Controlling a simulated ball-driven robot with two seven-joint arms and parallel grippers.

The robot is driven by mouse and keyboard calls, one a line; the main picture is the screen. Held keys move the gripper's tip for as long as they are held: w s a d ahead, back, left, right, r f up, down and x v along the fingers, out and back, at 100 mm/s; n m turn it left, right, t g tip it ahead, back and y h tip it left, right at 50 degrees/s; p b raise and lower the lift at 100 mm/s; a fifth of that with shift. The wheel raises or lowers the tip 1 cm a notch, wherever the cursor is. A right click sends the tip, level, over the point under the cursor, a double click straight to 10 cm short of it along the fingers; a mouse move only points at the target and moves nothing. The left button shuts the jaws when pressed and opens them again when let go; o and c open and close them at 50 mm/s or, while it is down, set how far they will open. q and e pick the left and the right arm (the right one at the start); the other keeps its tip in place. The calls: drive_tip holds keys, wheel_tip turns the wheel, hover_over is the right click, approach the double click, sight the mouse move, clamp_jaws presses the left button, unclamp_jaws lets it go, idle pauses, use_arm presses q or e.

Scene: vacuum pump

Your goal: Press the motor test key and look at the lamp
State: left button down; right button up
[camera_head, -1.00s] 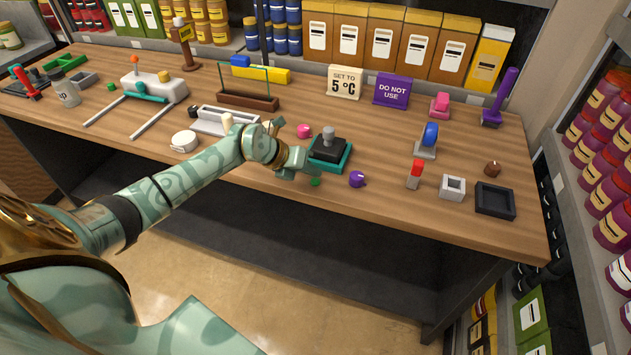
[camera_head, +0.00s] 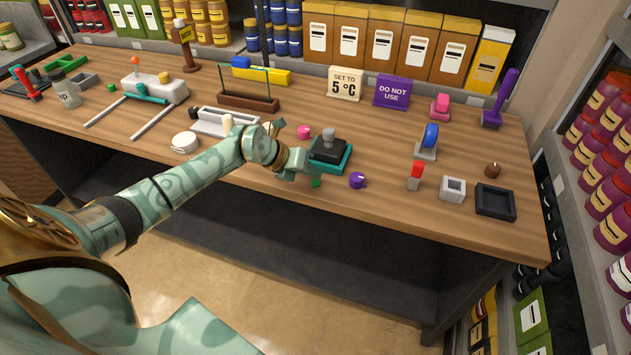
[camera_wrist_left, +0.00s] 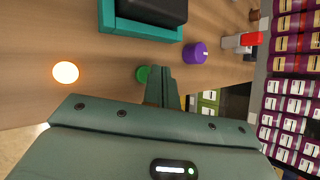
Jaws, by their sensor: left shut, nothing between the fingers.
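A small round green key (camera_head: 315,183) sits at the table's front edge area, just in front of the pump unit with the teal base (camera_head: 343,166) and dark body. My left gripper (camera_head: 312,172) is shut and empty, with its tips right at the green key. In the left wrist view the fingers (camera_wrist_left: 160,84) partly cover the green key (camera_wrist_left: 142,74); I cannot tell whether they touch it. A round lamp (camera_wrist_left: 66,72) glows bright orange-white in the left wrist view. My left gripper and arm hide it in the head view. My right gripper is not in view.
A purple knob (camera_head: 357,180) stands just right of the key, and a pink knob (camera_head: 304,131) stands behind the gripper. A red-topped switch (camera_head: 415,176) and a dark tray (camera_head: 495,202) are farther right. A "DO NOT USE" sign (camera_head: 392,92) stands at the back.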

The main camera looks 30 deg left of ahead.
sight(311, 183)
use_arm(q)
drive_tip(key=shift+f, duration=0.15)
idle(0.7)
drive_tip(key=shift+f, duration=0.25)
drive_tip(key=shift+f+b, duration=0.3)
drive_tip(key=shift+f, duration=0.1)
idle(0.5)
idle(0.3)
drive_tip(key=shift+r+p, duration=0.8)
drive_tip(key=shift+r, duration=0.05)
wheel_tip(311, 183, up, 5)
drive_tip(key=p, duration=0.4)
drive_tip(key=shift+p, duration=0.3)
